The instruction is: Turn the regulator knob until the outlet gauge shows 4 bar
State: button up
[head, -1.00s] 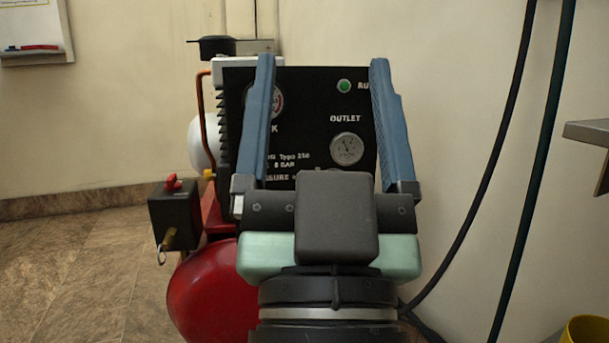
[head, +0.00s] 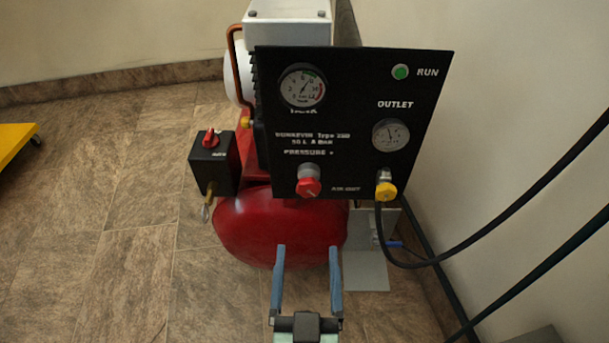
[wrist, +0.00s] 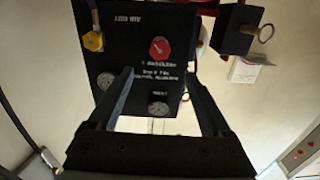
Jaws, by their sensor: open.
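The red regulator knob (head: 309,186) is on the lower part of the black panel (head: 350,75), under the word PRESSURE. The round white outlet gauge (head: 390,134) is at the panel's right under OUTLET; its reading is too small to tell. My gripper (head: 308,250) is open and empty, below the knob in the head view and apart from it. The upside-down wrist view shows the knob (wrist: 160,47) beyond the gap between the fingertips (wrist: 159,73). The outlet gauge (wrist: 106,80) is partly beside the left finger there.
A second gauge (head: 302,87) and a green RUN lamp (head: 400,72) are on the panel. A yellow fitting (head: 386,191) with a black hose (head: 450,255) is right of the knob. A red tank (head: 270,225) and black switch box (head: 212,165) stand below and left.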

aim_at(308, 191)
jog(key=w+b, duration=0.4)
jog(key=w, duration=0.8)
jog(key=shift+w+b, duration=0.25)
jog(key=shift+b, duration=0.05)
grip_shut()
jog(key=shift+r+n+p, duration=0.15)
jog(key=shift+n+p, duration=0.25)
jog(key=shift+p, duration=0.15)
jog(key=shift+n+p, duration=0.75)
jog(key=shift+n, duration=0.15)
jog(key=shift+n+p, duration=0.35)
jog(key=shift+n, duration=0.45)
grip_release()
jog(key=shift+s, duration=0.1)
